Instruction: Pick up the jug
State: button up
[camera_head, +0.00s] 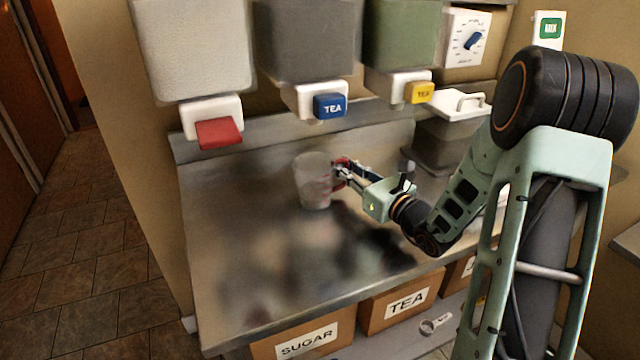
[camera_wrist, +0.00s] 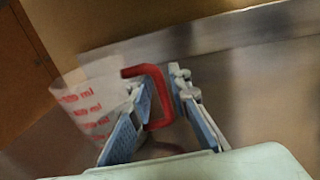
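The jug (camera_head: 312,183) is a clear, frosted measuring jug standing upright on the metal counter. It has a red handle on its right side. In the wrist view the jug (camera_wrist: 88,100) shows red ml marks, and its red handle (camera_wrist: 160,100) rises between my gripper's fingers. My gripper (camera_head: 343,173) reaches in from the right at handle height. In the wrist view my gripper (camera_wrist: 160,84) has its blue-padded fingers apart, one on each side of the handle's outer bar, with a gap visible on the left. Contact on the right side is unclear.
The metal counter (camera_head: 270,260) is clear in front of the jug. Dispensers with a red tap (camera_head: 220,133), a blue TEA tap (camera_head: 330,106) and a yellow tap (camera_head: 419,93) hang above. A lidded container (camera_head: 440,145) stands at the back right. Labelled boxes (camera_head: 405,302) sit below.

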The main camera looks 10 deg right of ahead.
grip_shut()
dwell(0.3)
